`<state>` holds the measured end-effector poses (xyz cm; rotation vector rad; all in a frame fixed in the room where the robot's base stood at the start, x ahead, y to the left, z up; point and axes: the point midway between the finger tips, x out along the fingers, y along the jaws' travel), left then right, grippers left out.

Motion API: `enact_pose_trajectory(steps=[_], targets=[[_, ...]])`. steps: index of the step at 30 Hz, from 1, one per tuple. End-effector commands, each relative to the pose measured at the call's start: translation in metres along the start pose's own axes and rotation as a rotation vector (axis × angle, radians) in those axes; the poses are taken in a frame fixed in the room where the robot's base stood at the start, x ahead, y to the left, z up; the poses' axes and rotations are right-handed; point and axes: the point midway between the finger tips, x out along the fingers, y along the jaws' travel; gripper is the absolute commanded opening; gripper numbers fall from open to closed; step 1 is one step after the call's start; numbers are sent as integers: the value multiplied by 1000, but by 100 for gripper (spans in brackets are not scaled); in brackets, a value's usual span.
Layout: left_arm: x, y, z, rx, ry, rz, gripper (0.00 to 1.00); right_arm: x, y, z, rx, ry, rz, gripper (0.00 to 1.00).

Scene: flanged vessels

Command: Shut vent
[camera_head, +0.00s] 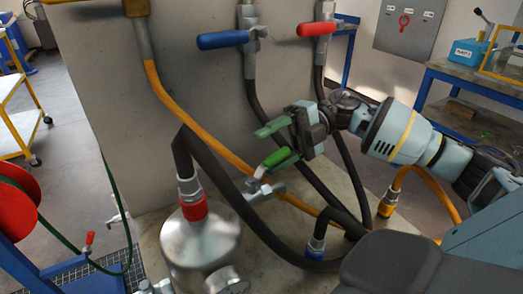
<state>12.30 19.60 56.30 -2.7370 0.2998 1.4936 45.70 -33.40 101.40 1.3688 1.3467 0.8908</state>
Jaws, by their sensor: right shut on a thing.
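My right gripper (296,143) comes in from the right, in front of the grey panel. It is shut on the green handle (278,158) of a small metal valve (262,186). A paler green piece (271,127) sticks out to the left above that handle; I cannot tell whether it is a finger of the gripper. The valve stands just right of a steel vessel (203,240) with a red-collared hose fitting on top. The jaws partly hide the handle's right end. My left gripper is not in view.
A blue-handled valve (222,40) and a red-handled valve (317,29) sit higher on the grey panel (110,90). Black hoses and an orange hose (190,120) cross around the gripper. A red reel (12,190) stands at left and a workbench (480,80) at right.

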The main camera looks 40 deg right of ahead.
Motion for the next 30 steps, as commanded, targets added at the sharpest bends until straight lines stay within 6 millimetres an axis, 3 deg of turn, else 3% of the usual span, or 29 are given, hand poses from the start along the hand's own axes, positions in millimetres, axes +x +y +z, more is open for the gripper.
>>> enact_pose_trajectory(steps=[1, 18, 30], targets=[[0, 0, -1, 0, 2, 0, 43, -7, 11, 0, -18, -11, 14, 41], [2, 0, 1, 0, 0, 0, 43, -42, 12, 0, -19, -19, 17, 40], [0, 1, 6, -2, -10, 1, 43, -49, 11, 0, -20, -17, 18, 40]])
